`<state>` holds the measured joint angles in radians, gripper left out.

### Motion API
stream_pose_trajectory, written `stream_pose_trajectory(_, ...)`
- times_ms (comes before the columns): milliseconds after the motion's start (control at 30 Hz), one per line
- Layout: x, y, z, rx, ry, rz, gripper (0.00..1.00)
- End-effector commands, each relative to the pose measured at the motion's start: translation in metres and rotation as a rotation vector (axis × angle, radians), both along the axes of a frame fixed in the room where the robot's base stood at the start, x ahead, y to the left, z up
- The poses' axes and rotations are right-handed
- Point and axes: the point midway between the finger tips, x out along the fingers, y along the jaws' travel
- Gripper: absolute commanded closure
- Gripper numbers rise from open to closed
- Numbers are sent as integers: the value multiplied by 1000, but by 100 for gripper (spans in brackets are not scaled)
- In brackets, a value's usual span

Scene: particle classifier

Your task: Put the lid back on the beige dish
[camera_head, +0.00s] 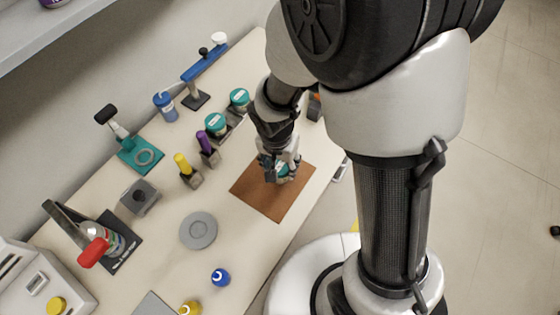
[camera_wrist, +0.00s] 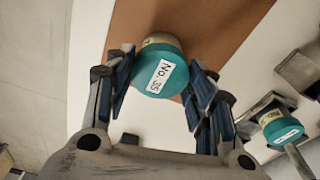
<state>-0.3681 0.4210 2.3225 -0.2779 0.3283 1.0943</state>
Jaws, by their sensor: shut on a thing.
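The teal lid (camera_wrist: 158,72) bears a white label and sits between my gripper's blue-padded fingers in the wrist view. A beige dish (camera_wrist: 161,40) shows just beyond the lid's edge, lined up with it. Whether the lid is fully seated is not clear. My gripper (camera_head: 281,170) is shut on the lid, over the brown mat (camera_head: 258,203) in the head view. There the lid (camera_head: 283,170) shows only in part between the fingers, and the dish is hidden.
Two teal-lidded containers (camera_head: 216,123) (camera_head: 239,97) stand on dark holders left of and behind my gripper. A grey round plate (camera_head: 198,230) lies in front. The mat's front half is clear.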

Motion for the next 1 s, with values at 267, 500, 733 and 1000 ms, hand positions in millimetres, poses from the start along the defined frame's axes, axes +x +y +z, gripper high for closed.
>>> stream_pose_trajectory(267, 0, 0, -3, 0, 0, 0, 70)
stream_pose_trajectory(500, 0, 0, -6, 0, 0, 0, 70)
stream_pose_trajectory(733, 0, 0, -6, 0, 0, 0, 41)
stream_pose_trajectory(1000, 0, 0, -6, 0, 0, 0, 27)
